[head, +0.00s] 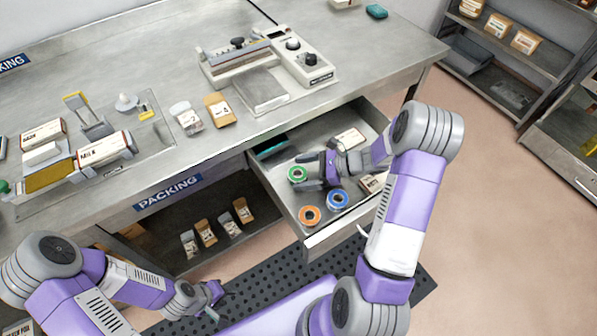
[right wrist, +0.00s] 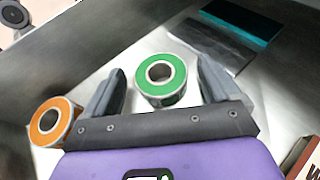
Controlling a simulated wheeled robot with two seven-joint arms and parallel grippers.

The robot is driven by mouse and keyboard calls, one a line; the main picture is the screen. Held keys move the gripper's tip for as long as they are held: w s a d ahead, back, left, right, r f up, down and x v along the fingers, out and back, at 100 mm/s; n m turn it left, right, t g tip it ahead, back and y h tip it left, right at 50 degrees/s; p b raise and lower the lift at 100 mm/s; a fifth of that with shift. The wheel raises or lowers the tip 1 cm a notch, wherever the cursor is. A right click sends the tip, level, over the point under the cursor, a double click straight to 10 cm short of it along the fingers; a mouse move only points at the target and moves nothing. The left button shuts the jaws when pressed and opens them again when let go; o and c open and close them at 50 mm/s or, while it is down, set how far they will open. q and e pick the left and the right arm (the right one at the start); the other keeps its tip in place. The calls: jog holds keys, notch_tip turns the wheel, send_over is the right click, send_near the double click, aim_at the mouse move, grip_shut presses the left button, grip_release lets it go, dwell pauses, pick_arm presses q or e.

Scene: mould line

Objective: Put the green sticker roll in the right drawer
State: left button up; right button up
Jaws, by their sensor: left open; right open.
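The green sticker roll (head: 297,174) is in the open drawer (head: 312,240), near its left wall. In the right wrist view the green roll (right wrist: 160,80) stands between the two fingers of my right gripper (right wrist: 161,90), with a gap on each side. My right gripper (head: 312,170) is open and reaches into the drawer. The drawer also holds an orange roll (head: 310,215) and a blue roll (head: 338,199). The orange roll (right wrist: 53,122) is left of the fingers in the right wrist view. My left gripper (head: 213,293) is open and empty, low in front of the bench.
A sealing machine (head: 306,67) stands on the bench top (head: 170,50). Small boxes (head: 350,139) and a dark teal-edged item (head: 272,149) lie in the drawer. A lower shelf (head: 180,255) holds several small packets. Shelving (head: 520,85) stands at the right, with open floor before it.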

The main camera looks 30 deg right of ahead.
jog(key=p+v, duration=0.2)
jog(key=v, duration=0.8)
jog(key=shift+s+d+r, duration=0.1)
jog(key=shift+d, duration=0.05)
